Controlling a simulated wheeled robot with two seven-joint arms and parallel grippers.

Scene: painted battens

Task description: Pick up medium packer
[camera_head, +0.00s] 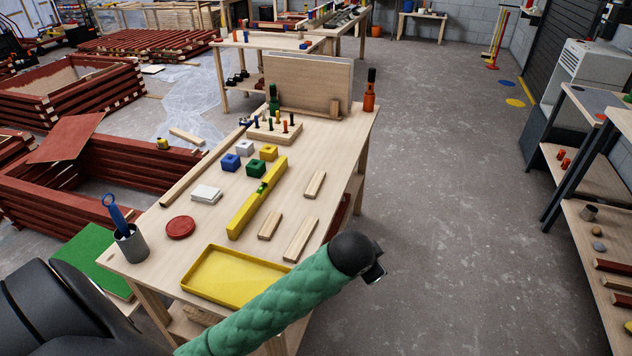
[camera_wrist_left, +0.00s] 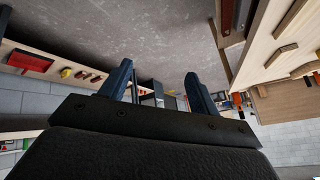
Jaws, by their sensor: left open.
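Three plain wooden packers lie flat on the workbench (camera_head: 150,254) in the head view. The one farthest back (camera_head: 315,184) looks middle in length and is likely the medium packer. A shorter one (camera_head: 269,225) lies to its front left, and the longest (camera_head: 300,239) lies nearest the front right. My left arm, in a green sleeve, reaches across the bench's front right corner. Its gripper (camera_head: 374,274) is beyond the bench's right edge, apart from the packers. In the left wrist view my left gripper (camera_wrist_left: 158,85) is open, with nothing between its fingers. My right gripper is not in view.
A yellow tray (camera_head: 232,304), a yellow level (camera_head: 245,212), a red disc (camera_head: 180,228), coloured blocks (camera_head: 256,166) and a pegged board (camera_head: 260,137) share the bench. An upright panel (camera_head: 300,82) and an orange bottle (camera_head: 370,97) stand behind. Floor to the right is clear.

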